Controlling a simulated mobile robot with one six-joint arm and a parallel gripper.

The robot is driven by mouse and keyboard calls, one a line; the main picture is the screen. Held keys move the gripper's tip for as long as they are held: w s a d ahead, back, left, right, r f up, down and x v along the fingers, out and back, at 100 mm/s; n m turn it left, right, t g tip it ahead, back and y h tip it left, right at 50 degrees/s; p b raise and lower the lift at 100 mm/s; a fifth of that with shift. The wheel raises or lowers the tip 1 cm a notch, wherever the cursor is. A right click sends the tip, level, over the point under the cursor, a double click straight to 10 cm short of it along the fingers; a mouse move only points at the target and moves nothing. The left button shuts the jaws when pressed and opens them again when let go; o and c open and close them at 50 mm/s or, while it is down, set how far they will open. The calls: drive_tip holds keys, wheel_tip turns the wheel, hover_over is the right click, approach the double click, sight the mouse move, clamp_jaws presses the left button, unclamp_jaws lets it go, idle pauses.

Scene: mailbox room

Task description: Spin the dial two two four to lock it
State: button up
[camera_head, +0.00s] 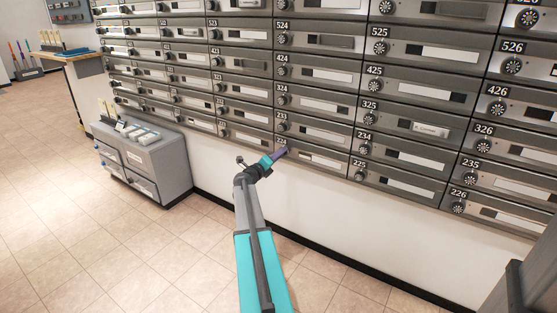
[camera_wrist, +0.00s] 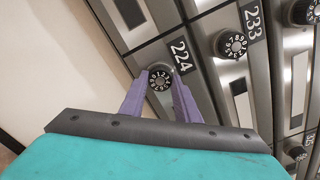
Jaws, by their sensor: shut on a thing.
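The dial (camera_wrist: 160,79) of mailbox 224 is a round black knob with white numbers, beside the 224 label (camera_wrist: 180,55) in the wrist view. My gripper (camera_wrist: 160,82) has its two purple fingers shut on the dial, one on each side. In the head view my gripper (camera_head: 280,154) reaches the lower row of boxes and hides the dial of mailbox 224 (camera_head: 308,158). The small numbers on the dial are too blurred to read surely.
Other dials sit close by, such as the one of mailbox 233 (camera_wrist: 231,45). A grey cabinet (camera_head: 152,165) stands at the left below the boxes. The tiled floor (camera_head: 190,255) in front of the white wall is clear. A dark object (camera_head: 530,275) stands at the lower right.

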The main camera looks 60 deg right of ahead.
drive_tip(key=shift+m+b, duration=2.25)
drive_tip(key=shift+m, duration=1.25)
drive_tip(key=o, duration=1)
drive_tip(key=shift+o, duration=0.2)
drive_tip(key=shift+a, duration=0.1)
drive_tip(key=a+p, duration=0.3)
drive_tip(key=a, duration=1)
drive_tip(key=shift+a, duration=0.3)
